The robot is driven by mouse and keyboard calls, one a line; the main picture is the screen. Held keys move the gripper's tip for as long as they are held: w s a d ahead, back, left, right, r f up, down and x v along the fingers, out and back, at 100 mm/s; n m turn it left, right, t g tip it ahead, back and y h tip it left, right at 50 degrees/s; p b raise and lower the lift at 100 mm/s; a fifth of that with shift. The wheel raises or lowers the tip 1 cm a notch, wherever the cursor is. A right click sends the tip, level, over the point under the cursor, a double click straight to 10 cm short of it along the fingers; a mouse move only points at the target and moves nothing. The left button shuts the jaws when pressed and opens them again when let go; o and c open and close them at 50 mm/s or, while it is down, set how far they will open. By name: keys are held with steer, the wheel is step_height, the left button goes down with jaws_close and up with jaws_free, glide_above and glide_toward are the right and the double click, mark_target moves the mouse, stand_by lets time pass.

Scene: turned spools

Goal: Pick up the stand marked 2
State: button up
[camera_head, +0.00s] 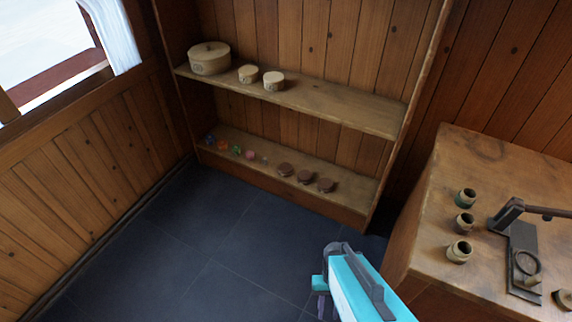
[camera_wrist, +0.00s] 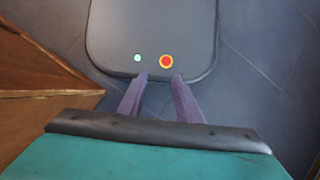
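I cannot make out a mark 2 on anything, so I cannot tell which thing is the stand. Three small turned pieces with dark openings stand on the wooden bench at the right: a far one (camera_head: 465,198), a middle one (camera_head: 464,223) and a near one (camera_head: 459,251). Three brown round pieces (camera_head: 305,177) sit on the lower shelf. My gripper (camera_head: 321,304) hangs over the floor, left of the bench and apart from all these. In the wrist view its two purple fingers (camera_wrist: 161,77) stand apart with nothing between them.
The bench (camera_head: 430,190) also holds a dark metal lever device (camera_head: 522,255) and another piece (camera_head: 563,299) at its right edge. The upper shelf (camera_head: 340,108) carries round boxes (camera_head: 209,58); small coloured items (camera_head: 236,150) lie on the lower shelf. The dark tiled floor (camera_head: 215,245) is clear.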

steer(key=shift+w+d+r+p, duration=0.1)
steer(key=shift+d+r+p, duration=0.1)
steer(key=shift+r+p, duration=0.35)
steer(key=shift+w+d+r+p, duration=0.2)
steer(key=shift+r+p, duration=0.1)
steer(key=shift+r, duration=0.3)
steer(key=shift+w+d+r+p, duration=0.1)
steer(key=shift+d+r+p, duration=0.1)
steer(key=shift+r+p, duration=0.35)
